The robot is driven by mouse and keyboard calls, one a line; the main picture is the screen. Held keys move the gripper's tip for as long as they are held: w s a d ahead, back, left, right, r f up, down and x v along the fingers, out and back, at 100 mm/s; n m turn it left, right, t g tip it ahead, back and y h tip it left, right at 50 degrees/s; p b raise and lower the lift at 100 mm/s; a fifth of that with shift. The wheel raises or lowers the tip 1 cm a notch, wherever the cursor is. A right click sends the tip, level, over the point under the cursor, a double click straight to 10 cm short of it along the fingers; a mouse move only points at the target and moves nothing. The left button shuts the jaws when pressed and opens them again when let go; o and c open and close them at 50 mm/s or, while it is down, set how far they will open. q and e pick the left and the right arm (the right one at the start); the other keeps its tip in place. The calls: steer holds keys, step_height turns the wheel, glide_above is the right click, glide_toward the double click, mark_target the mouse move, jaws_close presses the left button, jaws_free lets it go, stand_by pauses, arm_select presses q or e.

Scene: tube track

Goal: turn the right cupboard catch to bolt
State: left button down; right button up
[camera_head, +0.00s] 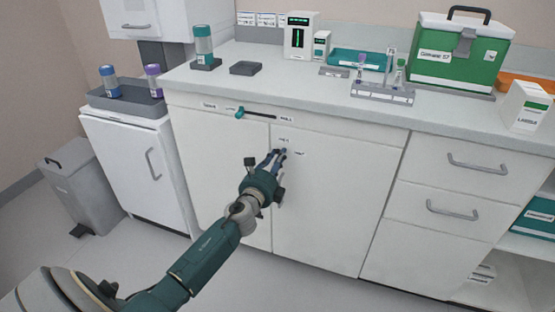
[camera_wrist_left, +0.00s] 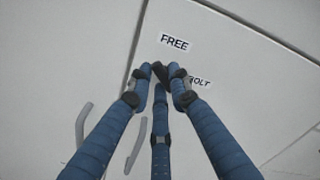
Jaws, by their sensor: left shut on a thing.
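The right cupboard door (camera_head: 330,200) is white and closed. A small dark catch (camera_wrist_left: 160,70) sits near its top left corner, mostly hidden by my fingers, so I cannot tell its exact angle. The label FREE (camera_wrist_left: 174,42) is just above the catch and the label BOLT (camera_wrist_left: 201,82) is to its right, partly covered by a finger. My left gripper (camera_head: 281,152) reaches up to the door, and its blue fingers (camera_wrist_left: 162,80) are closed around the catch. My right gripper is not in view.
The left cupboard door (camera_head: 220,170) is beside it, with a teal slider (camera_head: 240,112) on the strip above. Drawers with bar handles (camera_head: 477,163) are at right. The counter above holds a green box (camera_head: 455,68), a tube rack (camera_head: 383,92) and other items. The floor in front is clear.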

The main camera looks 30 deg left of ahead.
arm_select(q)
steer(key=shift+n, duration=1)
steer(key=n, duration=0.2)
steer(key=shift+n, duration=1)
steer(key=shift+d+f+n, duration=0.1)
steer(key=shift+n, duration=0.8)
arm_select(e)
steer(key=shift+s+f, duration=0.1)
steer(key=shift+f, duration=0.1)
arm_select(q)
steer(key=c, duration=1.6)
jaws_free()
